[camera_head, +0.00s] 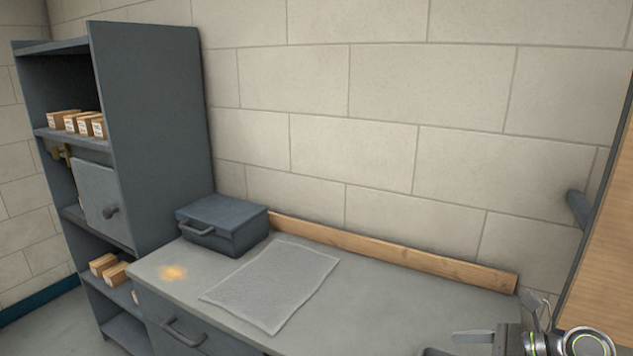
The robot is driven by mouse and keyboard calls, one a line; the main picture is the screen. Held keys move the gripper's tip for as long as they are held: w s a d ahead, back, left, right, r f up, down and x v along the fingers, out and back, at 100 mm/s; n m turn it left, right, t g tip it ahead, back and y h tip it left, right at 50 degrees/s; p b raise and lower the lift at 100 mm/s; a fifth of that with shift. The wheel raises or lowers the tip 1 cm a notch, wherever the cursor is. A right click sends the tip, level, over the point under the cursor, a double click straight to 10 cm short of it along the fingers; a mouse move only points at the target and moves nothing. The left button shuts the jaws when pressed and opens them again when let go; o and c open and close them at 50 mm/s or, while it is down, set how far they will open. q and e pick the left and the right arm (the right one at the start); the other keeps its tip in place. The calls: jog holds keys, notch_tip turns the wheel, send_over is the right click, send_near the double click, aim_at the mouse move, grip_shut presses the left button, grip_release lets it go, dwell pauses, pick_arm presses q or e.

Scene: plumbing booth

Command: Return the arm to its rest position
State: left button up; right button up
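Part of my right arm, with a round joint ringed in green, shows at the bottom right corner over the bench. My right gripper (478,340) is at the bottom edge beside it and is partly cut off by the frame. I cannot tell whether it is open or shut, or whether it holds anything. My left arm and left gripper are out of view.
The grey workbench (395,285) carries a blue-grey toolbox (228,222) and a pale mesh mat (272,283). A wooden strip (400,252) runs along its back. A shelf unit (155,120) with small boxes (72,123) stands left. A wooden panel (605,235) stands right.

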notch_tip(320, 180, up, 6)
jog(key=s+d+r+m+t+h, duration=0.1)
jog(key=m+t+h, duration=0.3)
jog(key=m+t, duration=1.2)
jog(key=s+d+f+m+g+h, duration=0.45)
jog(key=f+m+h, duration=0.2)
jog(key=m, duration=0.55)
jog(key=s+d+f+m+g+h, duration=0.45)
jog(key=f+m+h, duration=0.2)
jog(key=m, duration=0.45)
jog(key=s+a+f+m+g+y, duration=0.25)
jog(key=s+a+f+g, duration=0.3)
jog(key=s, duration=0.35)
jog(key=s+a+f+m+g+y, duration=0.2)
jog(key=s+a+f+m+g, duration=0.3)
jog(key=s, duration=0.4)
jog(key=d+f, duration=0.3)
jog(key=f, duration=2.3)
jog(key=s+a+f+g, duration=0.1)
jog(key=s+f+g, duration=0.1)
jog(key=s+f, duration=1.2)
jog(key=shift+s+f+n, duration=0.35)
jog(key=shift+f, duration=0.45)
